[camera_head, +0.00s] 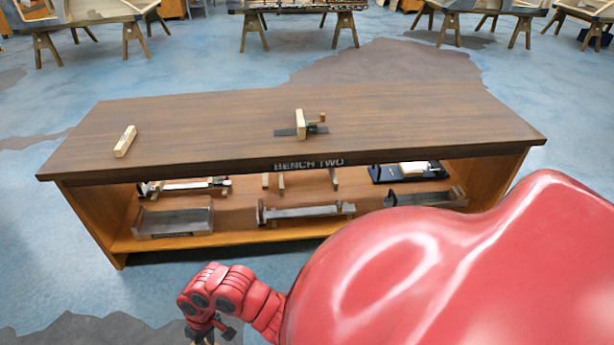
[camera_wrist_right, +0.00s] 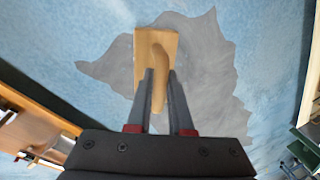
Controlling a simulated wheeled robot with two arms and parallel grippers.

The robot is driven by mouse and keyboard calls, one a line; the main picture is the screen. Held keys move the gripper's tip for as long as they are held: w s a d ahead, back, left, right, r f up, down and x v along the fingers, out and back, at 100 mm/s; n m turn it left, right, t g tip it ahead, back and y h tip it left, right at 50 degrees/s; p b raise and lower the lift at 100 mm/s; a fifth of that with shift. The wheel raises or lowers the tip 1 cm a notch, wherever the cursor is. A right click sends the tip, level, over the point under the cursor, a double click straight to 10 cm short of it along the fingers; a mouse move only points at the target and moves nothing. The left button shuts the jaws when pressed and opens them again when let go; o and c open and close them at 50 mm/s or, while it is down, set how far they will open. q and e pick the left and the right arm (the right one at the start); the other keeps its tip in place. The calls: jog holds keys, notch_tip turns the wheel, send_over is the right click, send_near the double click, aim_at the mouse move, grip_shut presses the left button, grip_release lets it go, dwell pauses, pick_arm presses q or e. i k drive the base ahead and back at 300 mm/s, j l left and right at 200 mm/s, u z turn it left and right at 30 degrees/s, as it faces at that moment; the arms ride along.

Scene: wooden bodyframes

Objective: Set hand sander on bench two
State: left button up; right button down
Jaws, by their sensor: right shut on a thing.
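The hand sander (camera_wrist_right: 143,62) is a tan wooden plate with a rounded handle. In the right wrist view my right gripper (camera_wrist_right: 161,78) is shut on its handle, with the floor below. In the head view my red right wrist (camera_head: 222,290) is at the bottom left of centre, in front of the bench and below its top; the sander is not clearly visible there. Bench two (camera_head: 220,125) has a dark brown top with "BENCH TWO" on its front edge. My left gripper is not in view.
On the bench top are a small wooden block (camera_head: 125,141) at left and a wooden marking tool (camera_head: 300,125) near the middle. The top's right side and the space between them are clear. The shelf below (camera_head: 235,238) holds several tools and trays. My red arm covers the lower right.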

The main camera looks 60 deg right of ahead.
aim_at(359, 133)
jog(key=l+z, duration=0.35)
jog(key=i+l+z, duration=0.15)
jog(key=l+z, duration=0.15)
jog(key=i+l+z, duration=0.15)
jog(key=l+z, duration=0.2)
jog(key=i+l+z, duration=0.4)
jog(key=l+z, duration=0.25)
